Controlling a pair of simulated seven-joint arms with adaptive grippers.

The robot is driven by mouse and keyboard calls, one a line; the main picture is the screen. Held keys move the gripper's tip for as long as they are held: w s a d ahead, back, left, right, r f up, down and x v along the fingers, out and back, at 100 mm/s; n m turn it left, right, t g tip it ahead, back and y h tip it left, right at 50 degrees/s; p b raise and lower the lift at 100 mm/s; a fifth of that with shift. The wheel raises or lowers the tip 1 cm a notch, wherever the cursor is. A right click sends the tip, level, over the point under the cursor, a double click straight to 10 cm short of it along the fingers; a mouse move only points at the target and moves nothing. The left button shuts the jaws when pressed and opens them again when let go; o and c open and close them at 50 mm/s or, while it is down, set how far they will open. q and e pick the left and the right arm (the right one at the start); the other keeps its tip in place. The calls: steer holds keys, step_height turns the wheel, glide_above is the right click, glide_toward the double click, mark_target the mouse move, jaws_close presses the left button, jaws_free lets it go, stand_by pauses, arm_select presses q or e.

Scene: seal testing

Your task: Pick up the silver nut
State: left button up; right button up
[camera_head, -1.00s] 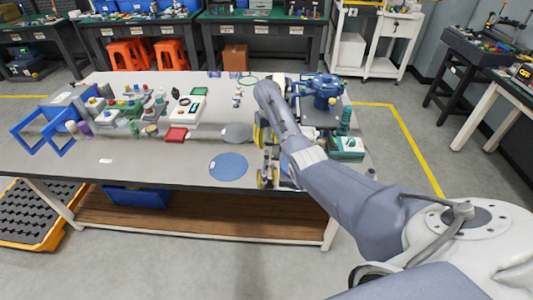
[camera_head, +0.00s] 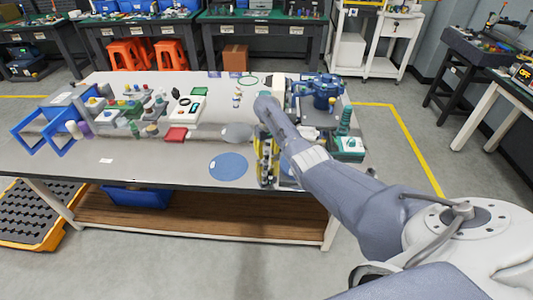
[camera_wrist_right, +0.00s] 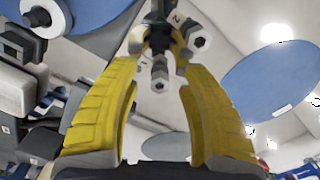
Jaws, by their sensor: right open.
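My right gripper (camera_head: 266,172) is at the front edge of the grey table, to the right of a blue disc (camera_head: 228,167). In the right wrist view its two yellow-padded fingers (camera_wrist_right: 160,58) are apart. A small silver hexagonal part (camera_wrist_right: 158,74) shows in the gap between them. A silver nut with a dark hole (camera_wrist_right: 198,40) shows just beyond the right fingertip. Whether either part touches a finger is unclear. In the head view the gripper hides this spot. My left gripper is out of view.
A grey disc (camera_head: 237,132) lies behind the blue disc. A blue machine (camera_head: 318,92) and a green-and-white box (camera_head: 347,147) stand to the right. Left front tabletop is mostly clear.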

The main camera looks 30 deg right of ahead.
steer(key=shift+o, duration=0.2)
jaws_close()
steer(key=shift+s+f, duration=0.1)
steer(key=shift+f, duration=0.05)
stand_by(0.3)
